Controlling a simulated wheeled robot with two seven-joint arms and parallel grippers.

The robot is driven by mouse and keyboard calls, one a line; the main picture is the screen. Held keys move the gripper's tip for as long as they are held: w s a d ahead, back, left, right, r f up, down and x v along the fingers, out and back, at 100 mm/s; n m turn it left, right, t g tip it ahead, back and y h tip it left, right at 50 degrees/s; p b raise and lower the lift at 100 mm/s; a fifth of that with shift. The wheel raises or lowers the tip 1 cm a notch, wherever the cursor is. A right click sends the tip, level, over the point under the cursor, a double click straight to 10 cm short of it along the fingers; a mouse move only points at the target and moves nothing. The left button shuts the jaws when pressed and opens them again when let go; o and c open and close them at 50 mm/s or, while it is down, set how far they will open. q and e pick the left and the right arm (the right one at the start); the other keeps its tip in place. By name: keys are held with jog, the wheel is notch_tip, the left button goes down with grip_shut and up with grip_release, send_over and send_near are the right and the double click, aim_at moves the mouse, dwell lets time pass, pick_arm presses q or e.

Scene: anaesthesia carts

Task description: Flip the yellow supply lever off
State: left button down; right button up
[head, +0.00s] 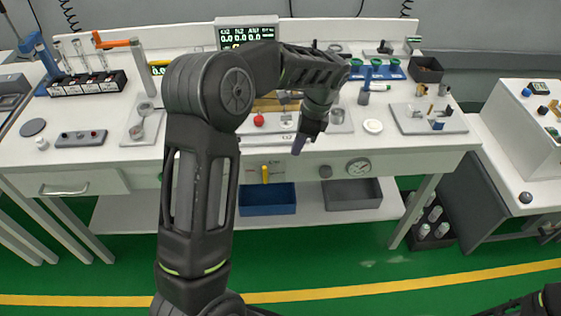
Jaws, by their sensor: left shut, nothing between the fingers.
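The yellow supply lever (265,174) is on the front panel of the white bench, below the worktop edge, and looks roughly upright. My left arm rises in front of the bench and bends over to the right. My left gripper (298,146) points down at the bench's front edge, above and to the right of the lever and apart from it in the picture. Its fingers are shut and empty. The lever is not covered by the arm. My right gripper is not in view; only part of my right arm shows at the bottom right.
A dark knob (325,171) and a round gauge (358,167) sit right of the lever on the panel. A blue bin (268,209) and a grey bin (352,203) stand on the shelf below. A red knob (259,120) is on the worktop behind. The green floor in front is clear.

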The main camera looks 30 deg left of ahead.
aim_at(265, 172)
pick_arm(q)
jog(key=shift+s+a+f+p, duration=0.5)
jog(key=shift+a+f, duration=0.45)
jog(key=shift+f, duration=0.65)
jog(key=shift+s+a+f+p, duration=0.5)
jog(key=shift+a+f, duration=0.5)
jog(key=shift+f, duration=0.65)
jog(key=shift+s+a+f+p, duration=0.5)
jog(key=shift+a+f, duration=0.45)
jog(key=shift+f, duration=0.65)
